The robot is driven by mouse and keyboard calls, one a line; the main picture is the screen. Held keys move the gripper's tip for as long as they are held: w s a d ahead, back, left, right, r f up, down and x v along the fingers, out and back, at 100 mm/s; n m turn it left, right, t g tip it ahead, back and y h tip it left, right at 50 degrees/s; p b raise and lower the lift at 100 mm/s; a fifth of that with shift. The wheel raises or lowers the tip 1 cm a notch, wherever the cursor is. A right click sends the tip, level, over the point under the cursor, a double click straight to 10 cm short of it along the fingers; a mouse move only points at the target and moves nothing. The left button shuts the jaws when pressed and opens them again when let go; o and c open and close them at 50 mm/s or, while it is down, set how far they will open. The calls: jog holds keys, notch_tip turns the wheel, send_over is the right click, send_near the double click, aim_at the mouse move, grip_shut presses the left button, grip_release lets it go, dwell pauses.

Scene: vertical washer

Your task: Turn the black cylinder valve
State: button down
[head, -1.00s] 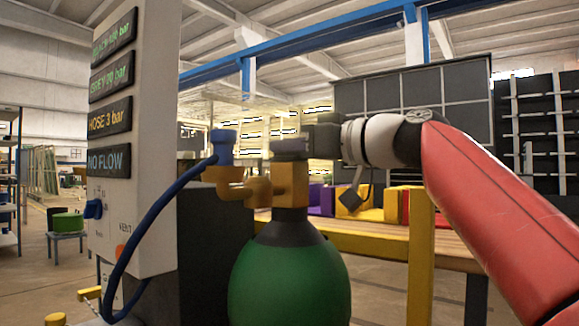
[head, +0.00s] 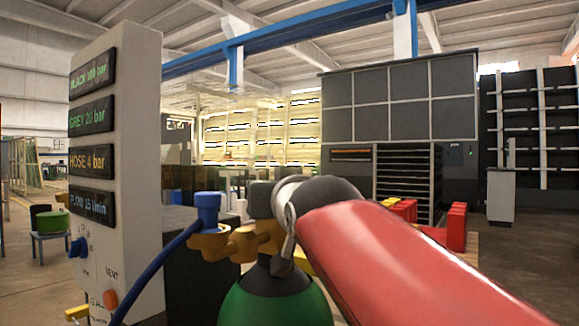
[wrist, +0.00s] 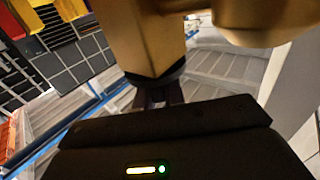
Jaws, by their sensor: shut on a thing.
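The green gas cylinder (head: 270,296) stands upright in the head view, with a black collar and a brass valve body (head: 245,243) on top. The brass body fills the top of the wrist view (wrist: 150,40). The dark valve knob (wrist: 160,79) shows at the end of the brass body there, mostly hidden by my gripper (wrist: 158,98). In the head view my gripper (head: 262,200) is at the top of the valve, shut on the knob. My red arm covers the right side of the valve and cylinder.
A grey panel (head: 140,150) on the left has lit displays, including HOSE 4 bar and FLOW 15 l/min. A blue hose (head: 155,265) runs from the blue-topped fitting (head: 207,208) towards it. Red and yellow blocks (head: 456,228) lie behind my arm.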

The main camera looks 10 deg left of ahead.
jog(key=shift+r+m+t+h+p, duration=0.3)
jog(key=shift+m+h+p, duration=0.3)
jog(key=shift+p, duration=0.55)
jog(key=shift+f+h+p, duration=0.25)
jog(key=shift+h+p, duration=0.15)
jog(key=shift+p, duration=0.05)
jog(key=c, duration=1.5)
grip_release()
jog(key=shift+s, duration=0.1)
jog(key=shift+s+f, duration=0.1)
jog(key=shift+s, duration=0.15)
jog(key=b+v, duration=0.1)
jog(key=v, duration=0.6)
jog(key=shift+b, duration=0.3)
